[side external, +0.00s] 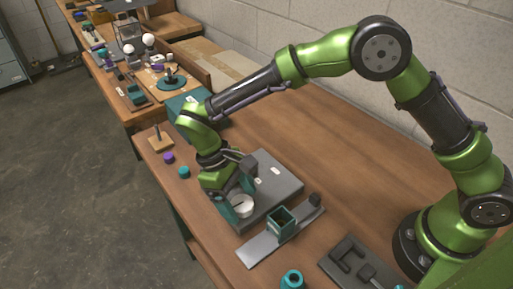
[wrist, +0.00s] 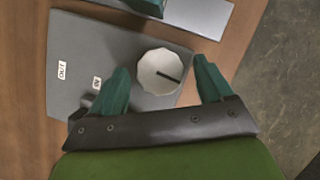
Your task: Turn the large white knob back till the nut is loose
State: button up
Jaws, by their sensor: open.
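The large white knob (side external: 242,206) sits on a dark grey plate (side external: 278,180) near the table's front edge. In the wrist view the white knob (wrist: 158,72) shows a many-sided rim and a dark slot line on its face. My gripper (side external: 236,205) is low over the plate, at the knob. In the wrist view my gripper (wrist: 165,85) is open, with one teal finger on each side of the knob. A gap shows between the knob and the right finger; whether the left finger touches it, I cannot tell. The nut cannot be made out.
A metal strip (side external: 258,247) with a teal square box (side external: 282,222) lies beside the plate. A teal cylinder (side external: 292,279) and a dark tray (side external: 350,262) are nearer the base. Small teal and purple caps (side external: 169,158) lie left. The table behind the plate is clear.

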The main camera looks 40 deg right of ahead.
jog(key=v, duration=1.6)
jog(key=shift+r, duration=0.35)
jog(key=shift+w+a, duration=0.15)
jog(key=s+d+r+m+t+y, duration=0.1)
jog(key=s+d+t, duration=0.1)
jog(key=d, duration=0.4)
jog(key=s+d+r+m+t+y, duration=0.1)
jog(key=d+m+t, duration=0.1)
jog(key=d, duration=0.5)
jog(key=s+d+r+m+t+y, duration=0.2)
jog(key=s+d+m+t, duration=0.4)
jog(key=s+d, duration=0.7)
jog(key=shift+s+r+t, duration=0.15)
jog(key=shift+r+t, duration=0.2)
jog(key=shift+t, duration=0.25)
